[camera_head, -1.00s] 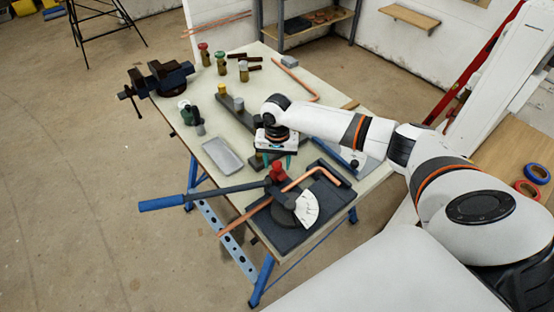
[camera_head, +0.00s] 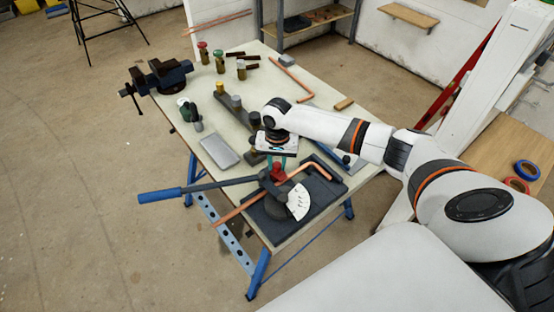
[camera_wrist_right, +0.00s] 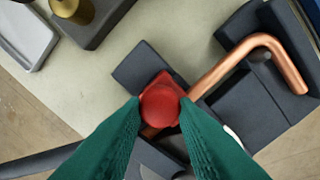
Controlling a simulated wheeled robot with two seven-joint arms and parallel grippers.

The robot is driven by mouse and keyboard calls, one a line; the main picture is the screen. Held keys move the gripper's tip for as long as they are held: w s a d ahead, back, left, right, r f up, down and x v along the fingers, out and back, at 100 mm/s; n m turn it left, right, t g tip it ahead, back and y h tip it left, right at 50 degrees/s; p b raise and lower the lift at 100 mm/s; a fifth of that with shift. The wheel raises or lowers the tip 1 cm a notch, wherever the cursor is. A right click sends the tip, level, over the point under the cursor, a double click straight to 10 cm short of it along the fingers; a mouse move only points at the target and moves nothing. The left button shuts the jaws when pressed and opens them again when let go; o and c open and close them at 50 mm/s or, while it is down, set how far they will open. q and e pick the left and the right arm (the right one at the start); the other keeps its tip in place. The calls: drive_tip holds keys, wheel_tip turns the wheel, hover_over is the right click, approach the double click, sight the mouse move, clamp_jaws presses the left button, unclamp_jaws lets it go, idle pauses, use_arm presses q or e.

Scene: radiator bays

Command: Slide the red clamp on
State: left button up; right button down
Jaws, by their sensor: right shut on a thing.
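The red clamp (camera_head: 278,174) sits on the pipe bender, beside the bent copper pipe (camera_head: 318,168). My right gripper (camera_head: 284,166) reaches down from above and is shut on the clamp. In the right wrist view the clamp's round red top (camera_wrist_right: 161,104) lies between the two green fingertips (camera_wrist_right: 160,112). The copper pipe (camera_wrist_right: 235,65) passes just to its right and partly under it. The bender has a long handle with a blue grip (camera_head: 160,195) and a white scale plate (camera_head: 298,202). The fingers hide the clamp's lower part. My left gripper is not in view.
The bender lies on a dark base (camera_head: 325,190) at the table's near end. A grey tray (camera_head: 218,152), a dark bar with posts (camera_head: 236,116) and a vise (camera_head: 160,77) stand farther left. The pale tabletop (camera_head: 272,87) has clear patches between them.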

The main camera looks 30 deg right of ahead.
sight(279, 165)
drive_tip(key=c, duration=1.6)
unclamp_jaws()
drive_tip(key=shift+s+d+f, duration=0.1)
drive_tip(key=shift+s+f, duration=0.05)
drive_tip(key=shift+f, duration=0.1)
drive_tip(key=o, duration=0.5)
drive_tip(key=shift+d, duration=0.15)
drive_tip(key=shift+r, duration=0.35)
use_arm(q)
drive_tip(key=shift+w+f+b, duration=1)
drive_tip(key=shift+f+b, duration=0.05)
use_arm(e)
wheel_tip(279, 165, up, 11)
drive_tip(key=shift+r, duration=0.2)
